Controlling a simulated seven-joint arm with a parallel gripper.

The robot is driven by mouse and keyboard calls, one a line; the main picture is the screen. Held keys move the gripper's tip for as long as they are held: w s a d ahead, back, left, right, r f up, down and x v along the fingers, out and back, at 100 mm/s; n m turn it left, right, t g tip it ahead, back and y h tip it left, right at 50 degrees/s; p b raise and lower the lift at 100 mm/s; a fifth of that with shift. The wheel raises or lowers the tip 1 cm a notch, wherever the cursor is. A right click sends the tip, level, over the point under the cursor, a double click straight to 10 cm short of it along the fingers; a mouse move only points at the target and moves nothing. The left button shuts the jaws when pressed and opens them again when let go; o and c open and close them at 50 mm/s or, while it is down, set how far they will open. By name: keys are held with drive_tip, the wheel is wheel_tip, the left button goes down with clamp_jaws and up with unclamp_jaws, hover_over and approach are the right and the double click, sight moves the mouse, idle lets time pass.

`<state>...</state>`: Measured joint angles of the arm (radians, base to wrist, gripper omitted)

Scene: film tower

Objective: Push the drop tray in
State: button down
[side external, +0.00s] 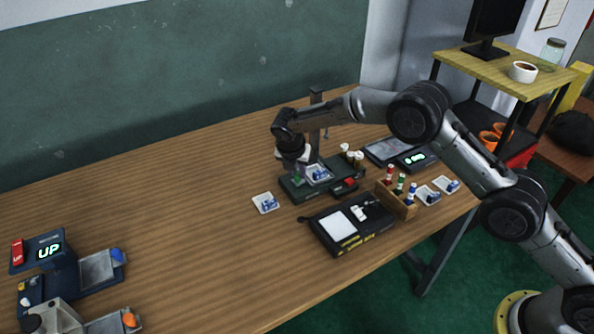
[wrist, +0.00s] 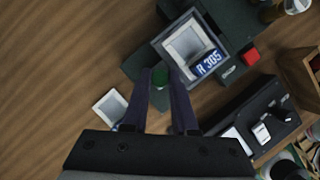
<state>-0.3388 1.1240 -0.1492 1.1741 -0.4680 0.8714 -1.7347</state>
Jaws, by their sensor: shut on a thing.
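A dark green machine (side external: 322,190) with a post stands on the wooden table, with a red button at its front. A light grey square tray (side external: 318,173) sits on it; in the wrist view the tray (wrist: 184,44) holds a pale piece with a blue label reading "R 305". My gripper (side external: 296,178) is low at the machine's left side. In the wrist view my gripper (wrist: 161,80) is shut on a small green piece (wrist: 160,76) beside the tray's lower left corner. I cannot tell whether the green piece is joined to the tray.
A loose white and blue tile (side external: 265,203) lies left of the machine. A black device (side external: 350,225) and a wooden rack (side external: 396,200) of small bottles stand in front and to the right. The table's left middle is clear.

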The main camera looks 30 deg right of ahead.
idle(0.8)
drive_tip(key=shift+d, duration=2)
drive_tip(key=c, duration=0.7)
unclamp_jaws()
drive_tip(key=v, duration=1.4)
